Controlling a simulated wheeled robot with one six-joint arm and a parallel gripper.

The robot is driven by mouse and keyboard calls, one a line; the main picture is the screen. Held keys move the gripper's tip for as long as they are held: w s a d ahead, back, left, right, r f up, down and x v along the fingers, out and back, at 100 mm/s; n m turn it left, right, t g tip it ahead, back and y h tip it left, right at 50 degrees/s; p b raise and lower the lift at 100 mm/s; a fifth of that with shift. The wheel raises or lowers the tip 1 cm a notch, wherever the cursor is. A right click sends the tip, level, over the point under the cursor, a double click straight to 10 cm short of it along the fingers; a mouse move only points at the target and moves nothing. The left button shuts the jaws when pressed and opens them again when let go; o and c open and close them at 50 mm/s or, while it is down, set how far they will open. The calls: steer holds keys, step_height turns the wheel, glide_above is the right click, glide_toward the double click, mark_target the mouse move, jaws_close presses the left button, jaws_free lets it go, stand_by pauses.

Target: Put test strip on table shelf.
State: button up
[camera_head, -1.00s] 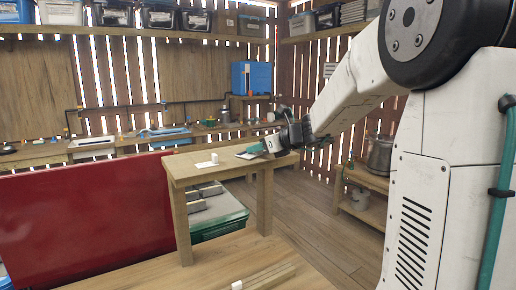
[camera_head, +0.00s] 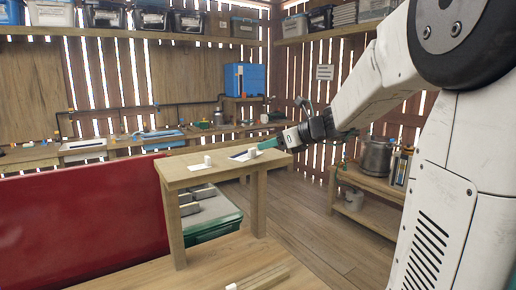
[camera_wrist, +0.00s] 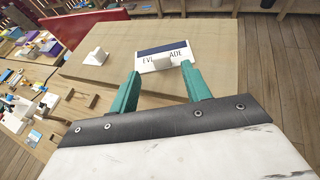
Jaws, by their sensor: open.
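The wooden table shelf (camera_head: 222,172) stands in the middle of the head view; its top (camera_wrist: 120,50) fills much of the wrist view. A card with a dark blue band and partly hidden black lettering (camera_wrist: 148,64) lies on it near the edge. A small white piece (camera_wrist: 175,57) rests on this card; it also shows in the head view (camera_head: 252,153). I cannot tell whether it is the test strip. My gripper (camera_wrist: 160,68) is open, its teal fingers apart and empty, just short of the card. In the head view my gripper (camera_head: 266,145) is at the table's right end.
Another white piece (camera_wrist: 96,57) sits on the same top, on a white card. A red panel (camera_head: 80,218) stands left of the table. A green bin (camera_head: 212,220) is beneath it. A shelf with a metal pot (camera_head: 376,156) stands at right, with open floor between.

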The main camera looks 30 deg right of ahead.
steer(key=s+a+f+n+g, duration=0.3)
steer(key=s+a+n+g, duration=0.1)
steer(key=s+a+n, duration=0.45)
steer(key=s+a+f+n+g, duration=0.3)
steer(key=s+a+n+g, duration=0.1)
steer(key=s+a+n, duration=0.5)
steer(key=s+f+n+g+h, duration=0.1)
steer(key=s+f+n+h, duration=0.1)
steer(key=s+n, duration=0.5)
steer(key=s+f+n+g+h, duration=0.2)
steer(key=s+f+n+h, duration=0.1)
steer(key=s+n, duration=0.4)
steer(key=shift+f, duration=0.8)
steer(key=shift+s, duration=0.1)
